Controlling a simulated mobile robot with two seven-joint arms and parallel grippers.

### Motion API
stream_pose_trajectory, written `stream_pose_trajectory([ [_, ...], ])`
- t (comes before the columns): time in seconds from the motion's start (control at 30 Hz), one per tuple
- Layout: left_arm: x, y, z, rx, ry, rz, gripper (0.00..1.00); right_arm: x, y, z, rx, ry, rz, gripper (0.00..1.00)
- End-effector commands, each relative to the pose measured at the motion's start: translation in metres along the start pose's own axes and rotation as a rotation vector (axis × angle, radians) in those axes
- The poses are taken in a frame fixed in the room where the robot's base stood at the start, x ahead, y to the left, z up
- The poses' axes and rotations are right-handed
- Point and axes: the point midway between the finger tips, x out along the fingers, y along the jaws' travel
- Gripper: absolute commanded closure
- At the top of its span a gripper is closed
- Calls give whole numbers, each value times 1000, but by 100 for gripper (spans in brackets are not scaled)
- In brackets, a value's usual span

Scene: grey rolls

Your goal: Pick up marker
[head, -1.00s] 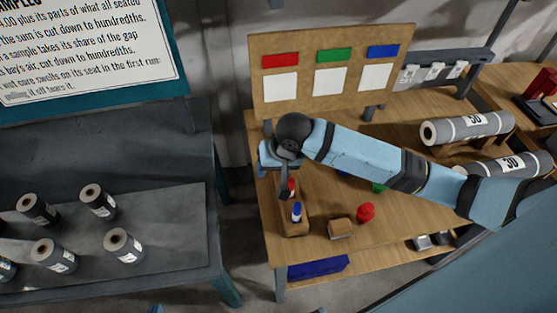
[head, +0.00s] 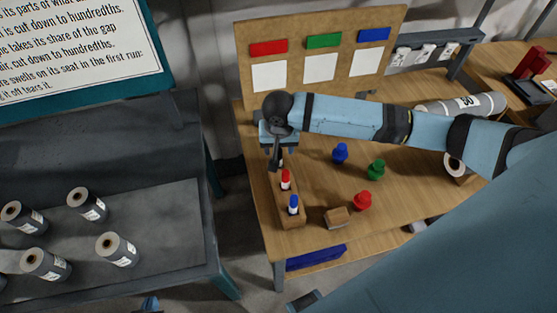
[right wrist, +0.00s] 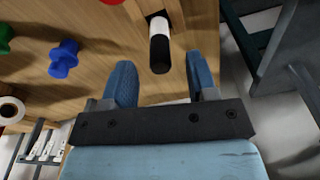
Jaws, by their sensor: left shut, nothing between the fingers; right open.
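A wooden block (head: 291,221) near the table's left edge holds upright markers: a red-capped one (head: 286,180) and a blue-capped one (head: 293,206). A marker with a black cap (right wrist: 160,54) and white body stands in a wooden hole in the right wrist view. It is largely hidden behind the gripper in the head view. My right gripper (right wrist: 159,72) is open, its fingers either side of the black marker's line and not touching it. In the head view, the right gripper (head: 276,155) hangs over the block's far end. My left gripper (head: 151,304) barely shows at the bottom edge, shut and empty.
Blue (head: 340,153), green (head: 376,170) and red (head: 362,201) knobs and a small wooden-topped block (head: 336,217) stand right of the markers. A board (head: 240,60) rises behind. Grey rolls (head: 118,249) stand on the left bench. My right arm spans the table.

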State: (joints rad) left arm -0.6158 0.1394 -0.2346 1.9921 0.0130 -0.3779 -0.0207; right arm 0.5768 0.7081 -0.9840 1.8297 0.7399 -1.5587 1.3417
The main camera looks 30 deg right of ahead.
Motion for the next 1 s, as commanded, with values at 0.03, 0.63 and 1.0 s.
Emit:
stream_pose_trajectory([
  [0.03,-1,0,-2,0,1,0,100,5,0,1,0,-2,3,47],
  [0.63,-2,0,-6,1,4,0,100,49,0,2,-1,1,1,54],
  [1.0,-2,0,-6,1,4,0,100,48,0,2,-1,1,1,96],
])
